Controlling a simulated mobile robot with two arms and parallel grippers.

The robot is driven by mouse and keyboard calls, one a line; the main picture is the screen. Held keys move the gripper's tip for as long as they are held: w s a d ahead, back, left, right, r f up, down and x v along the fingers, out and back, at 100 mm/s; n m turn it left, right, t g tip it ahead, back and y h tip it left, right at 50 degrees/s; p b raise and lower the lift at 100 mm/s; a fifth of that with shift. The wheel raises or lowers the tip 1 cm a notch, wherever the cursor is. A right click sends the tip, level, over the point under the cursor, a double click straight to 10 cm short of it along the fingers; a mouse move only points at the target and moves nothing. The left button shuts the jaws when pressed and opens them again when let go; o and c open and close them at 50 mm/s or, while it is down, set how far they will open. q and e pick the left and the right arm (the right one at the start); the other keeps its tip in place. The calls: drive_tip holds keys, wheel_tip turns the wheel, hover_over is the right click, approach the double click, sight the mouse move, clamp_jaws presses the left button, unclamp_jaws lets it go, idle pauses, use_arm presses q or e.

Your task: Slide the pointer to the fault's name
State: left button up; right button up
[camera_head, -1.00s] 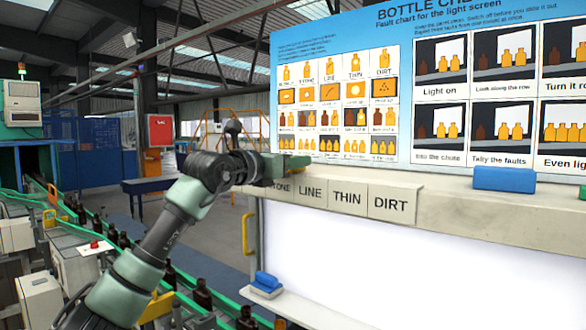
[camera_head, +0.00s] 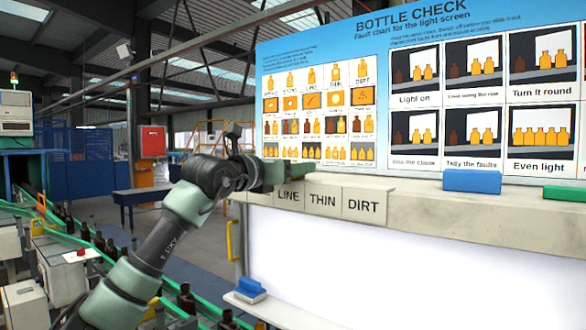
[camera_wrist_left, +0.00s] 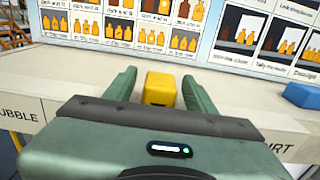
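The yellow pointer (camera_wrist_left: 160,88) is a small block on the pale ledge, seen in the left wrist view. My left gripper (camera_wrist_left: 159,90) has its green fingers apart, one on each side of the pointer, with a narrow gap at each side. The ledge front carries name labels: LINE (camera_head: 289,197), THIN (camera_head: 322,201) and DIRT (camera_head: 363,205). BUBBLE (camera_wrist_left: 18,114) shows partly in the wrist view. My right gripper is not in view.
The fault chart (camera_head: 320,60) stands behind the ledge (camera_head: 430,207). A blue block (camera_head: 472,181) and a green block (camera_head: 566,193) sit on the ledge at the right. A bottle conveyor (camera_head: 100,245) runs at the left.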

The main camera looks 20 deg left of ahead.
use_arm(q)
drive_tip(key=shift+s, duration=0.1)
drive_tip(key=shift+s+a+f+b, duration=0.1)
drive_tip(key=shift+s+a+b, duration=0.1)
drive_tip(key=shift+s+b, duration=0.15)
drive_tip(key=b+v, duration=0.3)
drive_tip(key=v, duration=0.3)
drive_tip(key=shift+s, duration=0.4)
drive_tip(key=shift+a, duration=0.1)
